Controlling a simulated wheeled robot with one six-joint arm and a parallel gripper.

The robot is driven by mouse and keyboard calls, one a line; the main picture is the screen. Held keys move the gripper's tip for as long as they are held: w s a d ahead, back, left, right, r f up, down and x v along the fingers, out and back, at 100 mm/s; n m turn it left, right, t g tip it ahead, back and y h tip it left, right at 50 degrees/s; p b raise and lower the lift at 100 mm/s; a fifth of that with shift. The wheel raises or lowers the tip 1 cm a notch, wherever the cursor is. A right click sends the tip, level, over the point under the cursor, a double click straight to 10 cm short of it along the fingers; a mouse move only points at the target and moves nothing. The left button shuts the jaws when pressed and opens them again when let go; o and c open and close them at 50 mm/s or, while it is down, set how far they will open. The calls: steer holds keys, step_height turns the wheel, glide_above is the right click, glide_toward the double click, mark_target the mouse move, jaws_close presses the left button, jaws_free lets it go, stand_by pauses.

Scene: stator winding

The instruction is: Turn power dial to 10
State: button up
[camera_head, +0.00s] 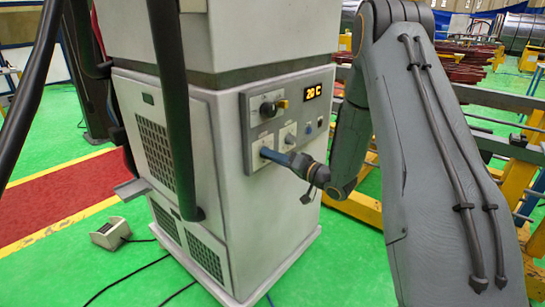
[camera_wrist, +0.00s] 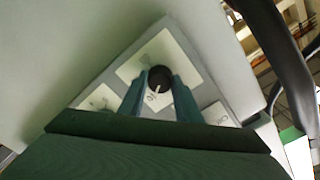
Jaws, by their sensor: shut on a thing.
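The power dial (camera_wrist: 160,75) is a dark round knob with a white pointer line, on a pale square plate (camera_wrist: 134,69). In the wrist view, the two blue-green fingers of my gripper (camera_wrist: 159,84) stand on either side of it, shut on it. A mark near the pointer's end looks like "10", but I cannot read it surely. In the head view, my gripper (camera_head: 268,153) reaches from the right to the lower left plate on the machine's front panel. Its fingers hide the dial there.
The white machine (camera_head: 235,220) stands on green floor. Yellow-framed racks (camera_head: 520,175) are at the right.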

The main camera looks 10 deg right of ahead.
steer(key=o, duration=1.1)
steer(key=shift+c, duration=0.2)
steer(key=shift+d, duration=0.1)
steer(key=b+v, duration=0.2)
steer(key=v, duration=0.6)
steer(key=shift+w, duration=0.15)
